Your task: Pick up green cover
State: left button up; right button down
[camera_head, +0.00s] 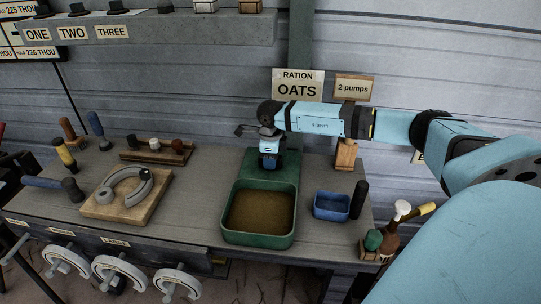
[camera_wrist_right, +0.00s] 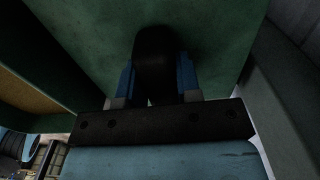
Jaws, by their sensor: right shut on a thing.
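The green cover (camera_head: 287,164) is a flat green panel just behind the green bin (camera_head: 230,238), which holds brown grain. My right gripper (camera_head: 271,165) comes down over the cover from above. In the right wrist view its two blue fingers (camera_wrist_right: 155,85) are shut on the black knob (camera_wrist_right: 155,50) of the cover (camera_wrist_right: 90,30). The cover's green face fills much of that view. My gripper hides part of the cover in the head view. I cannot tell whether the cover touches the bin or the table. My left gripper is not in view.
A blue tray (camera_head: 332,207) and a black cylinder (camera_head: 358,199) stand right of the bin. A wooden board (camera_head: 99,208) with a grey horseshoe lies to the left. Bottles (camera_head: 390,242) stand at the right edge. The OATS sign (camera_head: 298,86) is behind on the wall.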

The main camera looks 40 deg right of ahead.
jog(key=shift+r, duration=0.2)
jog(key=shift+r+p, duration=0.7)
jog(key=shift+r, duration=0.05)
jog(key=shift+r, duration=0.2)
jog(key=shift+r+p, duration=1.75)
jog(key=shift+r, duration=0.65)
